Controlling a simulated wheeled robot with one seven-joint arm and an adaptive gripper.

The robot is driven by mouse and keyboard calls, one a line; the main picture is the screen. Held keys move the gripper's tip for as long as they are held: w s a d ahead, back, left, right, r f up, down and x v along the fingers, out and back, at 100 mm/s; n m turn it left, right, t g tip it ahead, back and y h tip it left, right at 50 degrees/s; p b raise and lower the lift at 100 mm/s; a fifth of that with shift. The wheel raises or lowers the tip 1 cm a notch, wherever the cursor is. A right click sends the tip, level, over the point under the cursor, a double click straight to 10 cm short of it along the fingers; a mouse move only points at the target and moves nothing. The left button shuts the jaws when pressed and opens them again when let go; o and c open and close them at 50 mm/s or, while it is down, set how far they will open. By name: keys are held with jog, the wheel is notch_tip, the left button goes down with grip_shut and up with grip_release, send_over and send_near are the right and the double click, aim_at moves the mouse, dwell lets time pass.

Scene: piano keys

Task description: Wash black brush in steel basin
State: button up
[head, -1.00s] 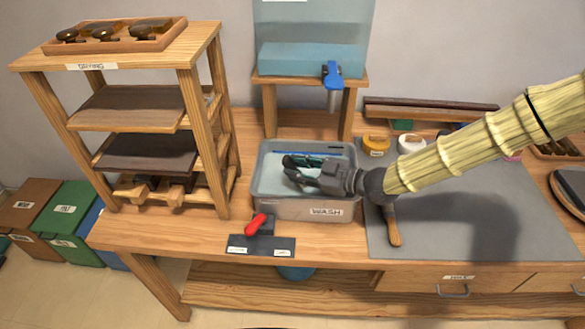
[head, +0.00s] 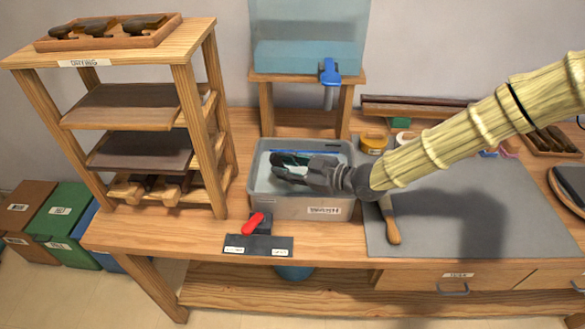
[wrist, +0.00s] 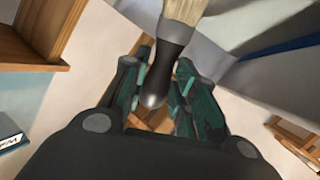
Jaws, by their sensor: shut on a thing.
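The grey basin (head: 285,207) stands on the wooden bench with a label on its front wall. My gripper (head: 284,164) reaches into the basin's opening from the right, with its fingers pointing left. In the wrist view my gripper (wrist: 155,95) is shut on the black brush (wrist: 168,62). The brush's dark, rounded part lies between the teal-padded fingers, and a pale tan part extends past it at the top. In the head view I cannot make out the brush behind the fingers. I cannot tell whether it touches the water or a wall.
A blue-tapped water tank (head: 308,40) stands on a wooden stand behind the basin. A drying rack (head: 190,135) rises close on the left. A red-handled lever (head: 255,224) sits in front. A wooden-handled tool (head: 389,218) lies on the grey mat (head: 500,220) at right.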

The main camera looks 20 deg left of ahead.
jog(key=shift+b, duration=0.4)
jog(key=shift+w+d+p, duration=0.15)
jog(key=shift+w+d, duration=0.15)
jog(key=shift+d, duration=0.65)
jog(key=shift+w+d+p, duration=0.15)
jog(key=shift+w+d, duration=0.1)
jog(key=shift+d, duration=0.7)
jog(key=shift+s+a+b, duration=0.3)
jog(key=shift+a+b, duration=0.05)
jog(key=shift+a, duration=0.65)
jog(key=shift+s+a+b, duration=0.25)
jog(key=shift+a+b, duration=0.05)
jog(key=shift+a, duration=0.65)
jog(key=shift+r, duration=0.1)
notch_tip(320, 180, up, 8)
jog(key=p, duration=0.4)
jog(key=shift+f, duration=0.25)
dwell(0.5)
jog(key=shift+r+p, duration=1.75)
jog(key=shift+r, duration=1.2)
